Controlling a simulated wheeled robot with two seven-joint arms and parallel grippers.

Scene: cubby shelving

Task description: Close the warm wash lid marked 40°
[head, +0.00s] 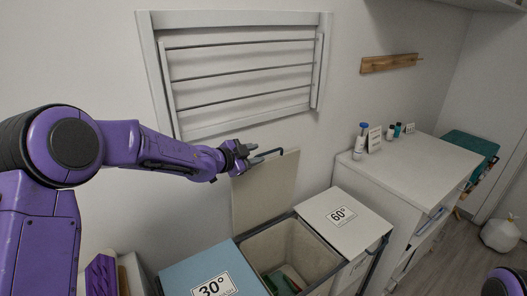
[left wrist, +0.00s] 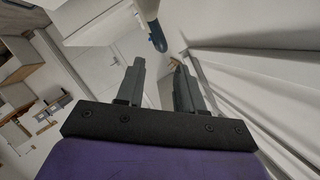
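The raised lid (head: 265,194) is a pale panel standing upright behind the open middle bin (head: 285,254), near the wall. No 40° mark shows on the face I see. A dark blue rounded end (left wrist: 158,38) shows just beyond the fingers. My right gripper is not in view.
The blue 30° lid (head: 213,276) and white 60° lid (head: 345,217) lie shut on either side. Green cloth (head: 283,282) lies in the open bin. A wall drying rack (head: 240,72) hangs above. A white cabinet (head: 410,168) with bottles stands right.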

